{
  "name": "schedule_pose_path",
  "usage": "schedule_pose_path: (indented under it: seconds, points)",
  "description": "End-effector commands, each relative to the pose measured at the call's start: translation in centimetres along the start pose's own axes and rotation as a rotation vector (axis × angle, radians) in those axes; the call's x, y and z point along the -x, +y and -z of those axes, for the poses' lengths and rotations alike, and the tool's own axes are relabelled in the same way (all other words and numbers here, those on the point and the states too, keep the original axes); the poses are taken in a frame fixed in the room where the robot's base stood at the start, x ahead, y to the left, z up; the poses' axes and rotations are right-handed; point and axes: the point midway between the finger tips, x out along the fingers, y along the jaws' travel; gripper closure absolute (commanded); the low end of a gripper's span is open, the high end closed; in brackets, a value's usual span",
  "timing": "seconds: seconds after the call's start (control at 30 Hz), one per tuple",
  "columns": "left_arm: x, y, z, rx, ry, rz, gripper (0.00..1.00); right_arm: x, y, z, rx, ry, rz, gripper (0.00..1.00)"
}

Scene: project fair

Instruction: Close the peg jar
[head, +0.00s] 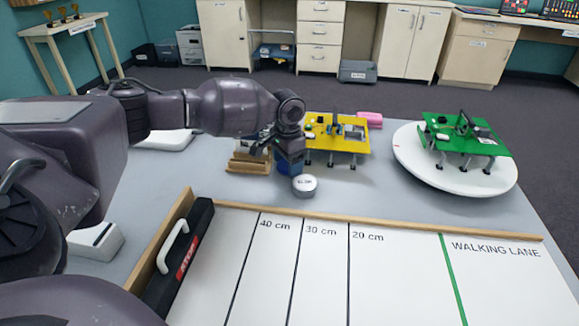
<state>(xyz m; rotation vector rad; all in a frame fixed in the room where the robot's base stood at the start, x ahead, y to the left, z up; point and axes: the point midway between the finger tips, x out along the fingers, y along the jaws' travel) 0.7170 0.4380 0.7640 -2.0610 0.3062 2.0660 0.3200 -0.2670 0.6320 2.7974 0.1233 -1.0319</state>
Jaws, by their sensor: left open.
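A blue jar-like container (288,168) stands on the grey table, mostly hidden behind my left gripper. A small round grey-white piece (305,183) with dark lettering lies on the table just in front of it and to the right. It looks like a lid, but I cannot read the label. My left gripper (289,158) points down at the blue container from above. It is open, but its fingertips are hard to make out, and I cannot tell whether they touch the container. My right gripper is not in view.
A wooden block or rack (248,163) stands left of the container. A yellow walker (338,133) stands close behind right, near a pink item (370,117). A green walker (465,133) rests on a white disc (411,159). A wood-edged walking lane (400,270) fills the front.

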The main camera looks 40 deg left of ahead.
Motion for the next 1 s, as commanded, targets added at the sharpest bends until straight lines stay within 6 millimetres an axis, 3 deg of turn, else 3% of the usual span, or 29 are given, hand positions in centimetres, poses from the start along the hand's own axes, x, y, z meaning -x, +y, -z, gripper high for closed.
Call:
schedule_pose_path:
  seconds: [0.23, 0.47, 0.83, 1.0]
  points:
    - [0.2, 0.0, 0.0, 0.0, 0.002, 0.001, 0.28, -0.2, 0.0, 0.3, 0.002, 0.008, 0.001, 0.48]
    - [0.2, 0.0, 0.0, 0.0, 0.002, 0.0, 0.63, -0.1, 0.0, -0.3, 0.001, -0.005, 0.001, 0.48]
    - [0.5, 0.0, 0.0, 0.001, 0.003, 0.001, 0.64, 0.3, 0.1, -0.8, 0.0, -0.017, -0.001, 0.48]
    - [2.5, 0.0, 0.1, 0.001, 0.008, 0.002, 0.64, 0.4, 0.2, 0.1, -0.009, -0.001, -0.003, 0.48]
